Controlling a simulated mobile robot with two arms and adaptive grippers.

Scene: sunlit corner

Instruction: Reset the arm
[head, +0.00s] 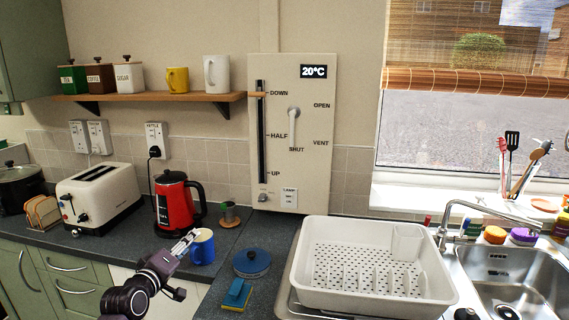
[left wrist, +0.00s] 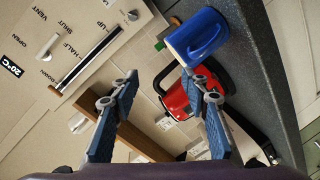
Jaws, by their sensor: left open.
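My left gripper (head: 190,240) reaches in from the lower left over the counter edge, beside a blue mug (head: 203,250). In the left wrist view its two blue-grey fingers (left wrist: 162,88) are spread apart with nothing held between them. There the blue mug (left wrist: 197,36) lies beyond the right fingertip, and a red kettle (left wrist: 188,97) shows behind that finger. I cannot tell in the head view whether a finger touches the mug. My right gripper is in neither view.
The red kettle (head: 174,204) and a toaster (head: 98,195) stand at the back left of the counter (head: 140,228). A wall panel (head: 325,190) rises behind.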

